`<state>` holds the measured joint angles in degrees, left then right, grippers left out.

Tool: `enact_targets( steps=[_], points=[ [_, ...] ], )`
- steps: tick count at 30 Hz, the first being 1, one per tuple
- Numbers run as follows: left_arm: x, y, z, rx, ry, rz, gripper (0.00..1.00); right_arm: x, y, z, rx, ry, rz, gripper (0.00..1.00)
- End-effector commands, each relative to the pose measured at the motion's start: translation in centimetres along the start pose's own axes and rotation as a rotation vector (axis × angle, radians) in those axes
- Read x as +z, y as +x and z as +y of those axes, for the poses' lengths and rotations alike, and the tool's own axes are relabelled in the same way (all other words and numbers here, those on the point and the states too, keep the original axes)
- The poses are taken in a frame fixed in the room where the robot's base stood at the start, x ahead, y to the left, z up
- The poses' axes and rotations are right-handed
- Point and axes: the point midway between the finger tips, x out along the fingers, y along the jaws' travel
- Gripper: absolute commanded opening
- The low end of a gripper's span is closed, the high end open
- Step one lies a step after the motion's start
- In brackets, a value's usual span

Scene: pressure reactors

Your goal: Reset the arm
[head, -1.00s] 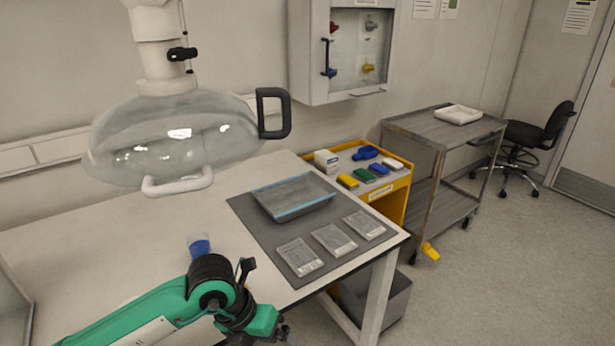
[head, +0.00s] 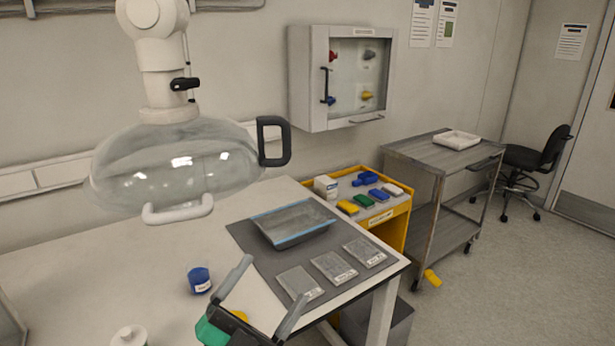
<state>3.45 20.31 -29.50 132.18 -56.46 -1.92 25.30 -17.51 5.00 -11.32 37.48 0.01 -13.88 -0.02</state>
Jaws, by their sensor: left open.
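My left gripper (head: 268,294) is at the bottom centre of the head view, over the front edge of the white table. Its two grey fingers are spread apart and nothing shows between them. Part of my green left arm shows just below the fingers. A blue-lidded jar (head: 199,280) stands on the table to the left of the gripper, apart from it. My right gripper is not in view.
A clear extraction hood (head: 175,170) with handles hangs over the table (head: 120,255). A grey mat (head: 250,240) holds a tray (head: 290,224) and labelled packets (head: 333,267). A yellow cart (head: 392,233), grey trolley (head: 425,160) and wall cabinet (head: 312,75) stand beyond.

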Motion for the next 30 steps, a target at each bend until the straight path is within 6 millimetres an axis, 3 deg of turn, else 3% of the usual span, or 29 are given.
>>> enact_targets(
  steps=[3, 7, 10, 14, 18, 21, 30],
  points=[
    [4.7, -2.8, -1.4, -0.104, -0.113, -0.271, 0.9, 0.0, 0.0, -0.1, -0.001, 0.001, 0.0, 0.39],
    [9.7, -7.5, -1.4, -0.167, -0.228, -0.578, 0.9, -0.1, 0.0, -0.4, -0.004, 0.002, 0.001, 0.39],
    [12.8, -12.1, -0.3, -0.178, -0.317, -0.82, 0.9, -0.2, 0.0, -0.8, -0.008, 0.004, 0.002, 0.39],
    [15.2, -19.1, 2.3, -0.146, -0.432, -1.133, 0.9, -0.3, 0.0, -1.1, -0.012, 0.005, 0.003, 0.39],
    [15.3, -26.5, 5.6, -0.06, -0.551, -1.434, 0.9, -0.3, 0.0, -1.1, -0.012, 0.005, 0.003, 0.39],
    [14.3, -30.5, 7.5, 0.013, -0.622, -1.594, 0.9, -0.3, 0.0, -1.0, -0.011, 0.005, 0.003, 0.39],
    [9.5, -39.0, 11.4, 0.239, -0.788, -1.919, 0.9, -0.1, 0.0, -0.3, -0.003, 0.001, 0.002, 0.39]
  ],
)
